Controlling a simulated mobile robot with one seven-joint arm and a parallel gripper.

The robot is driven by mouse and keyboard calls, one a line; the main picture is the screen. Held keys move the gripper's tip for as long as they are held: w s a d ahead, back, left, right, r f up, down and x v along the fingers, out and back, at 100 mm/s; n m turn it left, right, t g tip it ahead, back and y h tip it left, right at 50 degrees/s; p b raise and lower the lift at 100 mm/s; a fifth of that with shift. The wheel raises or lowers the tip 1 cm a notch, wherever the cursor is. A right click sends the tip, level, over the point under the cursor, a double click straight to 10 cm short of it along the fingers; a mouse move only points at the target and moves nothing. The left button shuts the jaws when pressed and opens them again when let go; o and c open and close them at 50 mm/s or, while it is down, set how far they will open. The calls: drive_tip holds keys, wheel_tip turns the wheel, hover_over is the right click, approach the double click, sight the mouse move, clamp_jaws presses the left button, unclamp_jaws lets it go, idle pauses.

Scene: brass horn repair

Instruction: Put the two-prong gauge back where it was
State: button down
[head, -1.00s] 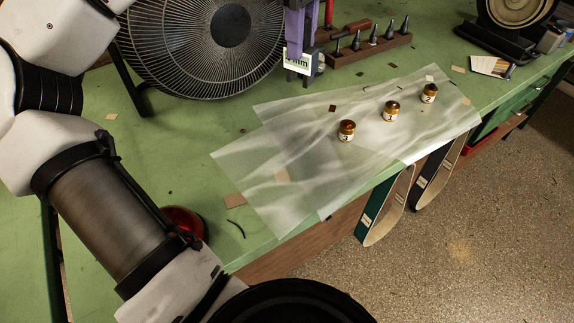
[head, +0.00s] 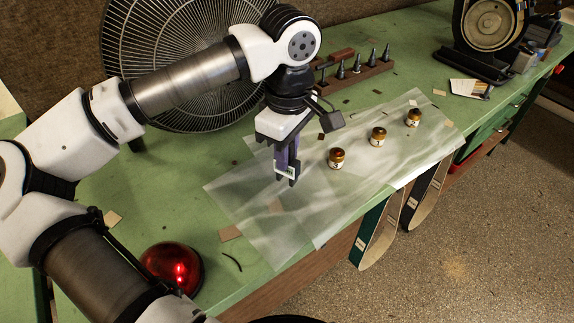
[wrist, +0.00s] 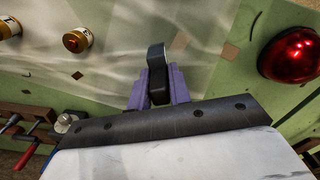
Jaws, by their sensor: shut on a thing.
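My gripper (head: 287,158) has purple fingers and points down over the left part of the translucent sheet (head: 320,215). It is shut on the two-prong gauge (head: 286,173), which shows a pale label and dark prongs pointing down below the fingers. In the wrist view, the dark gauge (wrist: 156,72) sits between the purple fingers of my gripper (wrist: 159,85). I cannot tell whether the prongs touch the sheet. The gauge's upper part is hidden by the fingers.
A red lamp (head: 172,268) is at the front left. A large fan (head: 150,60) and a wooden rack of pointed tools (head: 365,72) stand behind. Straps (head: 378,235) hang from the bench's front edge.

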drive_tip(key=shift+f, duration=2.25)
drive_tip(key=shift+f, duration=0.2)
drive_tip(key=c, duration=1.3)
unclamp_jaws()
drive_tip(key=shift+r, duration=0.1)
drive_tip(key=shift+r+p, duration=0.3)
drive_tip(key=shift+p, duration=0.1)
wheel_tip(320, 180, up, 12)
drive_tip(key=shift+d+f+b, duration=0.1)
drive_tip(key=shift+f+b, duration=0.05)
drive_tip(key=shift+b, duration=0.6)
